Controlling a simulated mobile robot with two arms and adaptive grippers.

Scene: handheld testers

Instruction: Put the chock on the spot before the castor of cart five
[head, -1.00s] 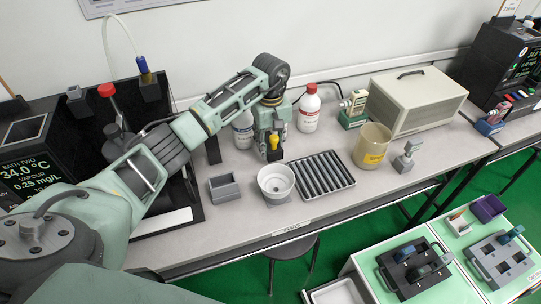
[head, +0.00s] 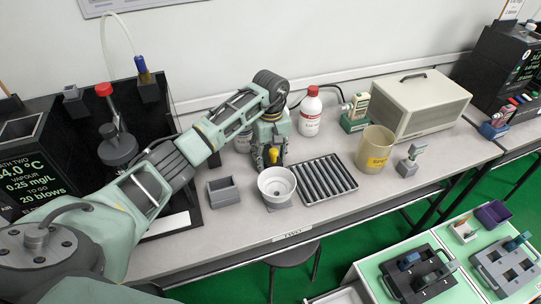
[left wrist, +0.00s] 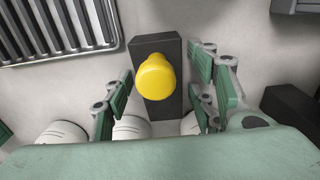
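A dark upright block with a yellow knob (head: 273,155), which looks like the chock, stands on the grey bench behind the white bowl. In the left wrist view the yellow knob (left wrist: 155,76) is near the middle, on top of the dark block (left wrist: 158,116). My left gripper (head: 270,152) is over it, pointing down. Its fingers (left wrist: 160,100) are open on both sides of the block, with gaps visible. Two carts with pale green tops stand at the lower right, a near one (head: 375,268) and a farther one (head: 465,243). Their castors and any floor spot are out of view. My right gripper is not in view.
Close to the block are a white bowl (head: 277,187), a ribbed tray (head: 355,183), a grey open box (head: 223,192) and a red-capped bottle (head: 311,112). A yellowish beaker (head: 374,150) stands farther right. A stool (head: 292,255) is below the bench edge.

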